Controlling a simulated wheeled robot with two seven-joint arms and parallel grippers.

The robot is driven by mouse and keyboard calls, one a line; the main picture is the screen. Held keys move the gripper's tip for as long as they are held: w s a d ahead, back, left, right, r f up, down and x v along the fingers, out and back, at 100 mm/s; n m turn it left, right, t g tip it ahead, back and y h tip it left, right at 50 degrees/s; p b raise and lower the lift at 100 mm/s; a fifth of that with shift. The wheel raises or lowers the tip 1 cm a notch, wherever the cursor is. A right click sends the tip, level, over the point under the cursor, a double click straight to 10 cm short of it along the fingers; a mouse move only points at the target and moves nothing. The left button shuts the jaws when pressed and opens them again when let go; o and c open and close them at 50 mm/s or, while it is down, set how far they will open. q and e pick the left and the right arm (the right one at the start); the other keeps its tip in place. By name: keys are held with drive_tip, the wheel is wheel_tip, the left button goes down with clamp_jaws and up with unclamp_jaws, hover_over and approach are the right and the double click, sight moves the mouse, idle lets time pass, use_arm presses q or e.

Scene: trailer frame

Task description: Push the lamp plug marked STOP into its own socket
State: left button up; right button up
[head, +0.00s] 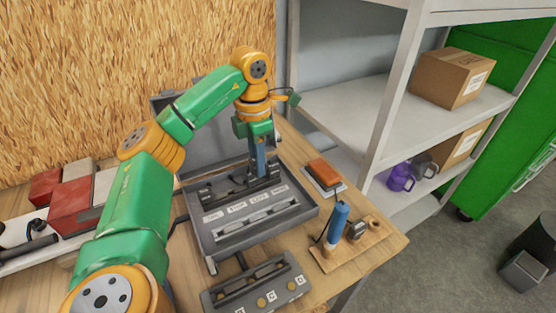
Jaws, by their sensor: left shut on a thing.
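My left gripper (258,174) points down over the back part of an open grey case (211,250). It is shut on what looks like a lamp plug, mostly hidden by the fingers; I cannot read its mark. Dark plug-like pieces (215,190) lie in a row at the back of the case, behind a strip of several white labels (237,208) too small to read surely. My right gripper is out of view.
A wooden stand (334,263) with a blue-handled tool (337,222) is right of the socket block. An orange-brown block on a pad (324,172) lies behind it. Red boxes (73,205) stand at left.

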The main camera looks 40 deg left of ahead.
use_arm(q)
drive_tip(key=s+a+f, duration=0.1)
drive_tip(key=s+a, duration=0.2)
drive_tip(key=a, duration=0.4)
drive_tip(key=shift+s, duration=0.35)
drive_tip(key=shift+f, duration=0.2)
wheel_tip(320, 180, down, 3)
drive_tip(key=shift+d+f+b, duration=0.1)
drive_tip(key=shift+f+b, duration=0.05)
drive_tip(key=shift+b, duration=0.7)
drive_tip(key=shift+f, duration=0.15)
drive_tip(key=shift+f, duration=0.3)
drive_tip(key=shift+f, duration=0.15)
drive_tip(key=shift+f, duration=0.4)
